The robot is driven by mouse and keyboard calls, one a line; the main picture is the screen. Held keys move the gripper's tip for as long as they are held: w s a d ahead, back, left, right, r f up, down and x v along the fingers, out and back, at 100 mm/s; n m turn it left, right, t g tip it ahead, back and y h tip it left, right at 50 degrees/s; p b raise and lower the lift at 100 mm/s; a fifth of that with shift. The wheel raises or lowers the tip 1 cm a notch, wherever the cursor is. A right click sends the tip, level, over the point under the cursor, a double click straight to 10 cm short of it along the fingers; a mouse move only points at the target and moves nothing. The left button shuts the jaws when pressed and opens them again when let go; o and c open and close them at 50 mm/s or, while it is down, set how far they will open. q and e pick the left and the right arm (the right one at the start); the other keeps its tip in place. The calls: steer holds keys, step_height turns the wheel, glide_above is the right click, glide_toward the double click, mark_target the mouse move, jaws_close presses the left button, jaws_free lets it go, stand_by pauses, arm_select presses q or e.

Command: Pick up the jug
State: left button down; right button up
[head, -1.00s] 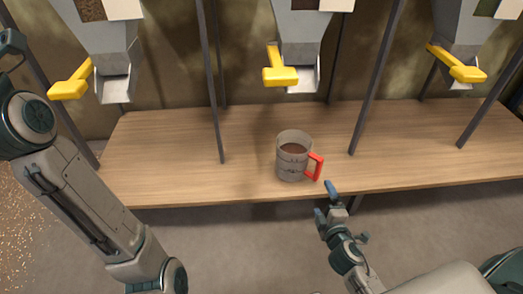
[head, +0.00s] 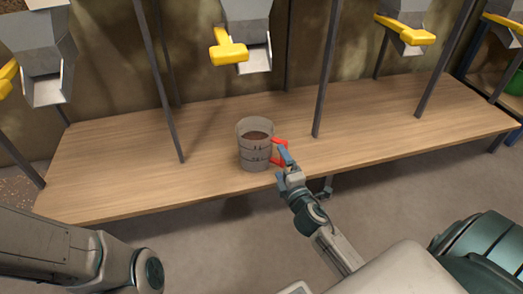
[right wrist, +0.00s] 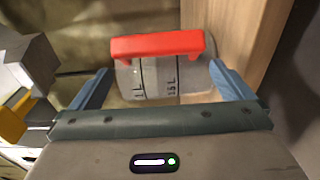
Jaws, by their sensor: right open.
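The jug (head: 254,150) is a grey, see-through measuring cup with dark marks, a red handle (head: 279,151) and brown contents. It stands upright near the front edge of the wooden bench. My right gripper (head: 284,167) is at the handle side of the jug, and its fingers partly cover the handle. In the right wrist view, the red handle (right wrist: 157,44) lies ahead of the open fingers (right wrist: 158,68), roughly centred across the gap. I cannot tell whether a finger touches it. My left gripper is out of view; only my left arm shows at the lower left.
The wooden bench (head: 370,125) is mostly bare on both sides of the jug. Thin dark posts (head: 158,80) rise from it. Grey chutes with yellow handles (head: 228,50) hang above, one over the jug's area.

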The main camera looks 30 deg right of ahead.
steer(key=w, duration=0.2)
steer(key=w+d, duration=0.1)
steer(key=w, duration=0.1)
steer(key=shift+d+b, duration=0.1)
steer(key=shift+b, duration=0.3)
steer(key=c, duration=1.2)
steer(key=shift+r, duration=0.1)
steer(key=shift+c, duration=0.3)
steer(key=shift+r, duration=0.1)
steer(key=s+d+r+p, duration=0.1)
steer(key=s+r, duration=0.1)
steer(key=s, duration=0.5)
steer(key=s+d+r+p, duration=0.2)
steer(key=s, duration=0.6)
steer(key=shift+s+d+r, duration=0.25)
steer(key=shift+s+r, duration=0.05)
steer(key=shift+r, duration=0.1)
